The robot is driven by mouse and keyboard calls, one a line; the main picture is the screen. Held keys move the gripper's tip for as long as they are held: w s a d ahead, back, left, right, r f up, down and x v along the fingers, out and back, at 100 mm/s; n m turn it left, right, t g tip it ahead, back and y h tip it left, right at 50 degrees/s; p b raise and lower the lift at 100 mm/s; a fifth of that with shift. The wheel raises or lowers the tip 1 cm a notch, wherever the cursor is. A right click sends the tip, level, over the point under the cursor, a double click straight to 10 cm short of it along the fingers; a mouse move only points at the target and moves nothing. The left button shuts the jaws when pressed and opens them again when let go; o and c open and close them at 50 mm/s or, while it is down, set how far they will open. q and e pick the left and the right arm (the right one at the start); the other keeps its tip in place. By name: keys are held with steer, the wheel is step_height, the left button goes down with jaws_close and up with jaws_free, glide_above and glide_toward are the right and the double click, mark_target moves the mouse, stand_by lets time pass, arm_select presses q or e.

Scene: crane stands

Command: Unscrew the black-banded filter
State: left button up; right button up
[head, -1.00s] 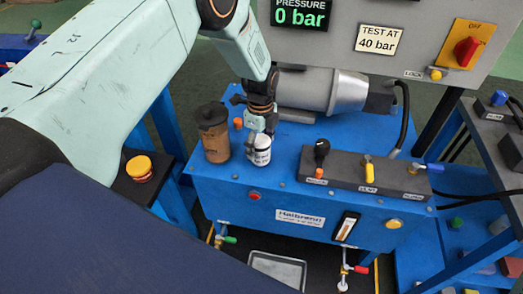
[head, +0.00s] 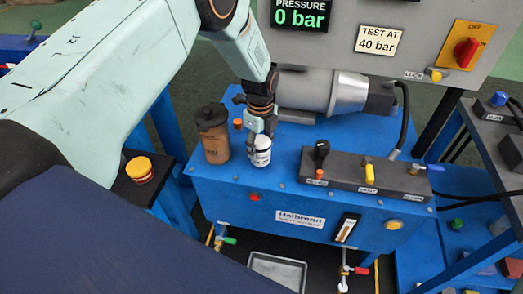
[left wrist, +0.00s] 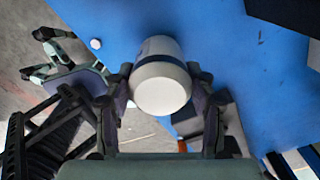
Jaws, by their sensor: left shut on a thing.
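The black-banded filter (head: 261,152) is a small white canister with dark marking, near the front left part of the blue bench top. It looks upright. My left gripper (head: 260,134) comes down on it from above and is shut on it, covering its upper part. In the left wrist view the white filter (left wrist: 160,88) sits between the two dark fingers, one on each side. Whether its foot touches its seat is not clear. My right gripper does not show in the head view.
A brown canister with a black top (head: 214,134) stands close left of the filter. A dark valve block (head: 365,175) with levers is to the right. A grey cylinder (head: 320,90) lies behind. A yellow button (head: 139,168) is on the left, and a tray (head: 277,270) lies below.

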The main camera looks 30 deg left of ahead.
arm_select(q)
steer(key=c, duration=0.7)
steer(key=shift+o, duration=0.2)
steer(key=shift+r, duration=0.1)
steer(key=n+p, duration=0.1)
steer(key=n, duration=0.1)
steer(key=shift+r+n, duration=0.15)
steer(key=shift+n, duration=0.65)
jaws_close()
steer(key=shift+n, duration=0.9)
steer(key=shift+w, duration=0.1)
